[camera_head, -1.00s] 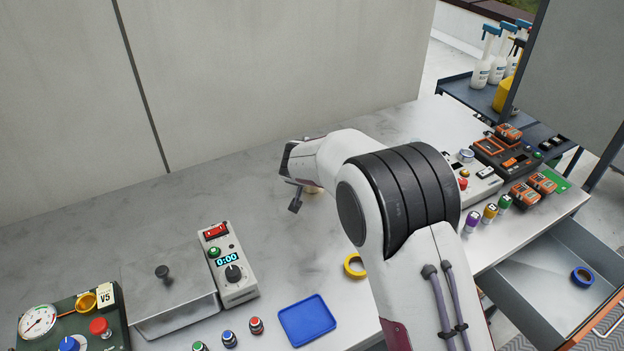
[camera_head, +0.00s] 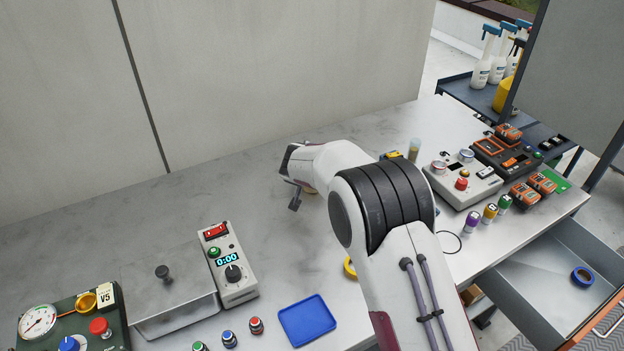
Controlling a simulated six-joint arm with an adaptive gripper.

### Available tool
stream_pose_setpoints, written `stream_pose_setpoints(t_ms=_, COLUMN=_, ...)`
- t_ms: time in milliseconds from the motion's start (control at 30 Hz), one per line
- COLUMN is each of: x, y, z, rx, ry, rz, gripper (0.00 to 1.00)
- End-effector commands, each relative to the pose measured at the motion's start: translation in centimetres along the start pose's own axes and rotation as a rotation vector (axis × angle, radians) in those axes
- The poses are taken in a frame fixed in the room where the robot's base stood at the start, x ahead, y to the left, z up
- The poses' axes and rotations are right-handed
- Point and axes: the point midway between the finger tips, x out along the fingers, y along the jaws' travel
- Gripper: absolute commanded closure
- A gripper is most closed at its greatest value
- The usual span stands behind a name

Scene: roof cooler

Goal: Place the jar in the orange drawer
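My gripper (camera_head: 295,196) points down over the back middle of the table, partly hidden behind my own arm. One dark finger shows, so its opening cannot be judged. A small tan piece (camera_head: 311,191) shows just right of the finger, near the tabletop; I cannot tell whether it is the jar or whether it is held. A small clear cylinder with tan contents (camera_head: 414,150) stands upright at the back right and may be a jar. The open grey drawer (camera_head: 540,290) at the lower right has an orange front edge (camera_head: 592,332). A blue ring (camera_head: 582,276) lies inside it.
A white control box (camera_head: 462,182), orange-black modules (camera_head: 505,158) and small coloured bottles (camera_head: 489,213) crowd the right side. A timer box (camera_head: 230,264), a metal cover (camera_head: 168,290) and a blue tray (camera_head: 307,320) stand at front left. The back left table is clear.

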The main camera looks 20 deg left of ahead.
Motion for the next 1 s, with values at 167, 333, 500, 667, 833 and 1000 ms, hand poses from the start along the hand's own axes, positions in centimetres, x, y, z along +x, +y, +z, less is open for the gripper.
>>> stream_pose_setpoints(t_ms=167, x=0.28, y=0.02, z=-0.02, rx=0.0, ry=0.0, rz=0.0, gripper=0.29)
stream_pose_setpoints(t_ms=333, x=0.27, y=0.02, z=-0.02, rx=0.0, ry=0.0, rz=0.0, gripper=0.29)
stream_pose_setpoints(t_ms=500, x=0.26, y=0.03, z=-0.02, rx=0.0, ry=0.0, rz=0.0, gripper=0.29)
stream_pose_setpoints(t_ms=667, x=0.25, y=0.03, z=-0.02, rx=0.0, ry=0.0, rz=0.0, gripper=0.5)
stream_pose_setpoints(t_ms=833, x=0.22, y=0.01, z=-0.09, rx=0.0, ry=0.001, rz=0.0, gripper=0.74)
stream_pose_setpoints(t_ms=1000, x=0.22, y=0.02, z=-0.09, rx=0.0, ry=0.001, rz=0.0, gripper=0.78)
